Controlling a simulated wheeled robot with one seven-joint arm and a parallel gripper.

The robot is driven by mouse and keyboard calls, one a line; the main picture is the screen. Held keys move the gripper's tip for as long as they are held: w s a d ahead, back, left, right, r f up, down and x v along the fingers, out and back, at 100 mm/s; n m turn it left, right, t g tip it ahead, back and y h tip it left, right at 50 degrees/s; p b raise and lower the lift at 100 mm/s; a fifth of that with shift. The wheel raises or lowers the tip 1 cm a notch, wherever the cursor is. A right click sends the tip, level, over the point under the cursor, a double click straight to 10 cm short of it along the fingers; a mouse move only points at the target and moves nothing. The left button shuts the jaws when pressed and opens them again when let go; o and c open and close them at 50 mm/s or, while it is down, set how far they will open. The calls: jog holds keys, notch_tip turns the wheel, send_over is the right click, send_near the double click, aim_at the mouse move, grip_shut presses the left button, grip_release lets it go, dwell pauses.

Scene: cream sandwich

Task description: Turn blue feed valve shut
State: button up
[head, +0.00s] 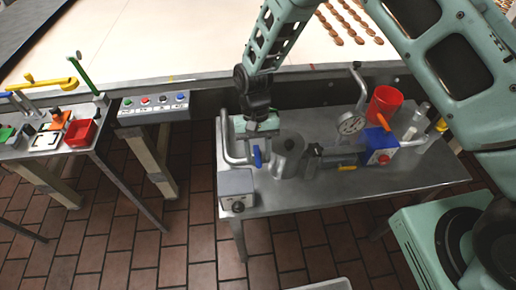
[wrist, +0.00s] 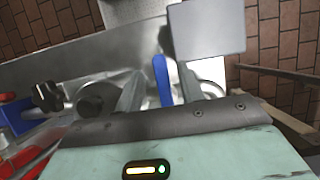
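The blue feed valve handle (head: 257,157) is a short blue lever on the left part of the metal table, beside a grey cylindrical vessel (head: 288,152). In the wrist view the blue handle (wrist: 162,80) stands between the two fingers of my gripper (wrist: 160,76). The fingers are spread, with visible gaps on both sides of the handle. In the head view my gripper (head: 262,124) is above and just behind the handle. Its fingertips are hard to make out there, and the valve body is mostly hidden.
A grey box (head: 237,188) sits at the table's front left, close to the handle. A curved pipe (head: 227,138) rises at the left edge. A gauge (head: 351,123), red cup (head: 384,103) and blue box with red knob (head: 379,147) stand to the right. A button panel (head: 153,107) is left.

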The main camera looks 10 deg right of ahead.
jog(key=b+v, duration=0.4)
jog(key=v, duration=1.3)
jog(key=shift+w+r, duration=0.15)
notch_tip(320, 180, up, 4)
jog(key=n+t, duration=0.1)
jog(key=n, duration=0.1)
send_over(258, 163)
jog(key=s+d+n+t+b, duration=0.1)
jog(key=s+n, duration=0.2)
jog(key=s, duration=0.4)
jog(key=s+d+n+t, duration=0.2)
jog(key=s+d, duration=0.3)
jog(key=s, duration=0.6)
jog(key=shift+s+d+f+n+y, duration=0.3)
jog(key=shift+s+d+f+n, duration=0.05)
jog(key=shift+f+n, duration=0.15)
